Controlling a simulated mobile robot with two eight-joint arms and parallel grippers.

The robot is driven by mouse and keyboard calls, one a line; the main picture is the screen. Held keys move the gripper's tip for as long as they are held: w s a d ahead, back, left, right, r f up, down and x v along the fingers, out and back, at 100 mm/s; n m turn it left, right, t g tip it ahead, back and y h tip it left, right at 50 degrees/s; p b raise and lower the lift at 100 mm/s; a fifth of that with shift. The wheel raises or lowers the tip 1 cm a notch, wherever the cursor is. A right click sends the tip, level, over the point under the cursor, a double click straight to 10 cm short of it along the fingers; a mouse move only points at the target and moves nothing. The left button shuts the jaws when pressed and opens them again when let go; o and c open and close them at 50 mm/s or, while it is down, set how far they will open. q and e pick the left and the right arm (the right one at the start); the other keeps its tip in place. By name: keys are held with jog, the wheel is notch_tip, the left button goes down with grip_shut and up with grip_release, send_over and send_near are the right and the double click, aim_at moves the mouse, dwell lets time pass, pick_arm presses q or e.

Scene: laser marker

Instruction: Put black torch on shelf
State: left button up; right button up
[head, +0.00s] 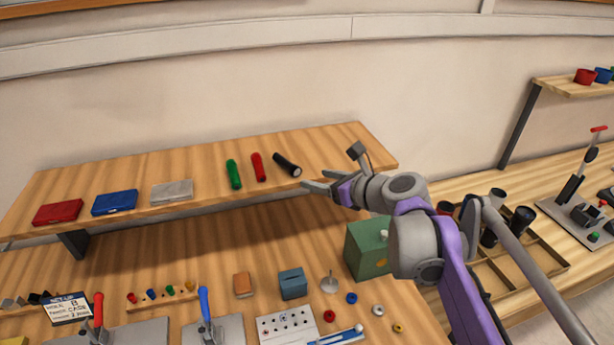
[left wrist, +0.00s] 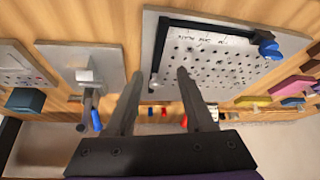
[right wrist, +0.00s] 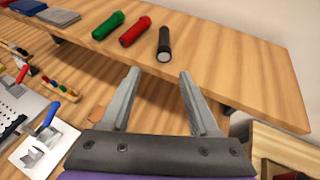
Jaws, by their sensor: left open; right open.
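The black torch (head: 287,164) lies on the wooden shelf (head: 330,140), to the right of a red torch (head: 258,167) and a green torch (head: 234,174). In the right wrist view the black torch (right wrist: 164,44) lies on the shelf with its lens end toward the front edge. My right gripper (head: 318,180) is open and empty, just in front of the shelf's front edge and apart from the torch. My left gripper (left wrist: 158,78) is open and empty in the left wrist view, with a perforated plate beyond its fingers. It is not in the head view.
Red (head: 58,212), blue (head: 115,202) and grey (head: 172,191) flat boxes lie on the shelf's left part. Below on the bench are a green box (head: 368,248), a blue-grey block (head: 293,284) and clamps. The shelf's right end is bare.

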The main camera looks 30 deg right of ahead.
pick_arm(q)
jog(key=shift+f, duration=0.15)
pick_arm(e)
jog(key=a+v, duration=0.1)
jog(key=v, duration=0.4)
jog(key=s+a+f+n+g, duration=0.2)
jog(key=s+a+f+n, duration=0.2)
jog(key=f+n, duration=0.4)
jog(key=s+a+f+n+g+h, duration=0.1)
jog(key=s+a+f+n+g, duration=0.2)
jog(key=n, duration=1.1)
jog(key=s+a+f+n+g+h, duration=0.1)
jog(key=s+a+f+n+g, duration=0.1)
jog(key=s+a+f+n, duration=0.4)
jog(key=shift+s+a+f+n+g, duration=0.1)
jog(key=shift+a+f+n+g, duration=0.1)
jog(key=shift+f+n, duration=1.4)
jog(key=shift+s+a+f+n+g, duration=0.15)
jog(key=shift+f+n, duration=0.85)
jog(key=shift+f, duration=1.25)
jog(key=shift+s+f+n, duration=0.1)
jog(key=shift+f+n, duration=0.1)
jog(key=shift+n, duration=0.4)
